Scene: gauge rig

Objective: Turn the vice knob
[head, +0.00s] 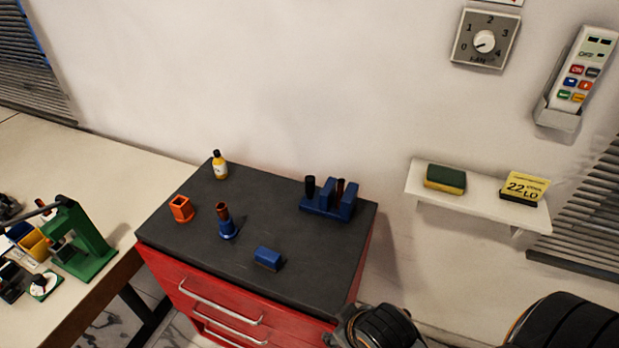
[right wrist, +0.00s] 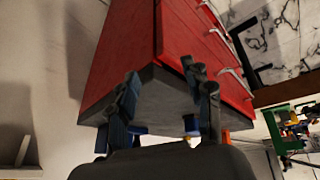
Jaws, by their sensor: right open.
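A blue vice-like fixture (head: 330,206) with upright jaws stands at the right back of the dark top of the red cabinet in the head view. A black upright cylinder (head: 310,187) is at its left end; I cannot tell if this is the knob. A dark reddish piece shows between the jaws. My right gripper (right wrist: 160,82) is open and empty in the right wrist view, its fingers apart in front of the cabinet's top. Blue parts (right wrist: 190,124) show beyond the fingers, partly hidden; I cannot tell which is the vice. My left gripper is not in view.
On the red cabinet (head: 180,275) are a yellow bottle (head: 220,168), an orange holder (head: 181,209), a blue stand (head: 227,230) and a blue block (head: 268,258). A green press (head: 80,245) stands on the left bench. A shelf (head: 430,205) juts from the wall.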

